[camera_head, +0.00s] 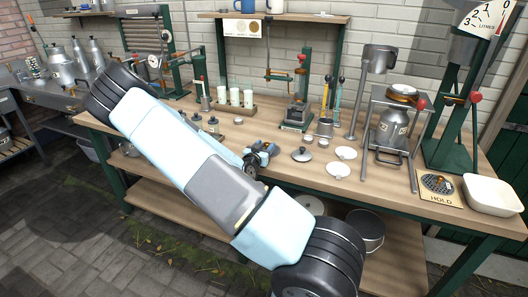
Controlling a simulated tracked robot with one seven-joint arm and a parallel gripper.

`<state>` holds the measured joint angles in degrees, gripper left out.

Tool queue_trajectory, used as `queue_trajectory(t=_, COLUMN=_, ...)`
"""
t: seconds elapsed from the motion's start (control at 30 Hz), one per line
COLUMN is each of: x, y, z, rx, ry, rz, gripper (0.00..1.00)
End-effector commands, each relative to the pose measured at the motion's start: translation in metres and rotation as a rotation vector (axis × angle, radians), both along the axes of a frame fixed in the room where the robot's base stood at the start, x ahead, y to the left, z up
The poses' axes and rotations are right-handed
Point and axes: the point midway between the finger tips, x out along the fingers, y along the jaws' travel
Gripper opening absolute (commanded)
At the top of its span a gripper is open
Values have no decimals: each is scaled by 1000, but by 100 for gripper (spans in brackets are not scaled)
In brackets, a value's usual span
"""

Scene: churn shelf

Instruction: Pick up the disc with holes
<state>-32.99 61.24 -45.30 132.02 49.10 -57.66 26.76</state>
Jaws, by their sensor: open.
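The disc with holes (436,183) is a grey metal disc. It lies on the tan card marked HOLD at the right front of the workbench (395,180). My gripper (268,149) is small in view over the middle of the bench, partly hidden behind my own arm. Its jaws are open, and I see nothing held between them. It is well to the left of the disc, with lids and white discs in between.
A white tray (492,195) stands just right of the card, and a green press (452,150) rises behind it. A metal can on a stand (391,128) is to the left. Two white discs (338,170) and a domed lid (302,154) lie mid-bench.

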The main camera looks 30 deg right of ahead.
Motion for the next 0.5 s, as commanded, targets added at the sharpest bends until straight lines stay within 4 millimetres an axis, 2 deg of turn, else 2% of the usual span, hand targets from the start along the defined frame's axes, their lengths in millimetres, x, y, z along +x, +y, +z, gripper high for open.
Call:
queue_trajectory(t=0.13, x=0, y=0, z=0, rx=0, ry=0, rz=0, gripper=51)
queue_trajectory(t=0.5, x=-1, y=0, z=0, rx=0, ry=0, rz=-1, gripper=15)
